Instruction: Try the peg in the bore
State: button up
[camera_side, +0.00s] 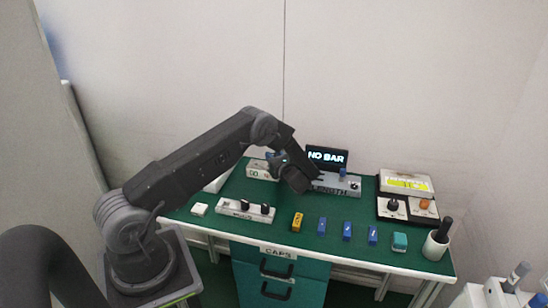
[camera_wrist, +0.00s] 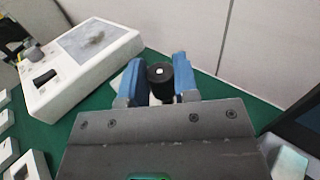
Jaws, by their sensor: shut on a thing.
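My gripper (camera_wrist: 158,82) has two blue fingers, shut on a dark round piece (camera_wrist: 158,72) with a pale spot at its centre. I take this to be the peg. In the side view my gripper (camera_side: 273,156) is over the back of the green bench, and the held piece cannot be made out. A grey fixture (camera_side: 338,185) stands to the right of my wrist, partly hidden by it. I cannot make out which opening is the bore.
A white instrument (camera_wrist: 85,62) is close on the left in the wrist view. A NO BAR display (camera_side: 327,157) stands behind the fixture. A yellow block (camera_side: 297,222), blue blocks (camera_side: 347,231), a teal block (camera_side: 400,242), a cup (camera_side: 434,248) and a control box (camera_side: 407,184) occupy the bench.

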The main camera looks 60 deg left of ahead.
jog(key=shift+f, duration=0.35)
dwell(0.7)
jog(key=shift+r, duration=0.35)
dwell(0.5)
jog(key=shift+d, duration=0.15)
dwell(0.4)
jog(key=shift+f, duration=0.25)
dwell(1.1)
jog(key=shift+r, duration=0.2)
jog(key=shift+f, duration=0.4)
dwell(1.2)
jog(key=shift+r, duration=0.1)
